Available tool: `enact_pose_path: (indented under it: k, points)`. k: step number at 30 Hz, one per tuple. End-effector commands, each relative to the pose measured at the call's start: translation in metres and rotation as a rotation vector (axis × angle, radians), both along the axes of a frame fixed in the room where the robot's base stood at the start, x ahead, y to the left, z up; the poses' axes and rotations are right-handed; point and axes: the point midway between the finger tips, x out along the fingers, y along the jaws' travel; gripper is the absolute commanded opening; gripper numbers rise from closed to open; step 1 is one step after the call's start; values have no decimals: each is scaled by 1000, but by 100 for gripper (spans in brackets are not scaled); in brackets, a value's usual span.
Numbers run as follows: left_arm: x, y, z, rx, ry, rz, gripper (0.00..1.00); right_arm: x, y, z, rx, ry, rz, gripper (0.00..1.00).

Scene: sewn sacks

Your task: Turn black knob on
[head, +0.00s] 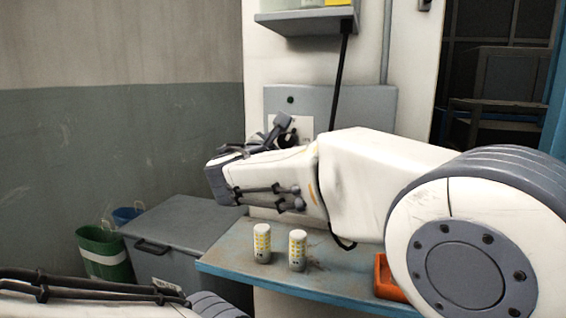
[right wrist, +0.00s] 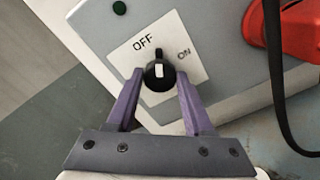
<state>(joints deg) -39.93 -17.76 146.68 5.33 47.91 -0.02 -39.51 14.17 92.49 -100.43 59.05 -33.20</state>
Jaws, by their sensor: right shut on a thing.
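The black knob (right wrist: 158,75) sits on a white plate (right wrist: 125,58) lettered OFF at upper left and ON at right. Its white mark and dark tip point roughly up in the right wrist view, between the two words. My right gripper (right wrist: 159,82) has one purple finger on each side of the knob and is shut on it. In the head view my right gripper (head: 282,130) is at the plate on the grey panel (head: 355,105), and the knob is mostly hidden there. My left gripper is not in view; only part of my left arm shows at lower left.
Two white-and-yellow cylinders (head: 262,243) stand on the blue-edged bench (head: 335,275) below my right arm. An orange tray (head: 384,277) is at the bench's right. A black cable (head: 340,75) hangs by the panel. A red object (right wrist: 300,30) is right of the panel.

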Motion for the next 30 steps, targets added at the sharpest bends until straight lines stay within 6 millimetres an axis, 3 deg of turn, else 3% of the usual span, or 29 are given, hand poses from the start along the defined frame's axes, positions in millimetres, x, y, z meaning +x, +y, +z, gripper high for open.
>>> enact_pose_path:
  k: [1, 12, 30]
  points:
    - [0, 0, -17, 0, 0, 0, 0, -1, -1, -8, 48, -15, -2, 0]
    - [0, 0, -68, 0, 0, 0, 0, -1, -1, -8, 382, -123, -1, 0]
    - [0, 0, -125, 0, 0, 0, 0, -1, 0, -6, 874, -280, -3, 0]
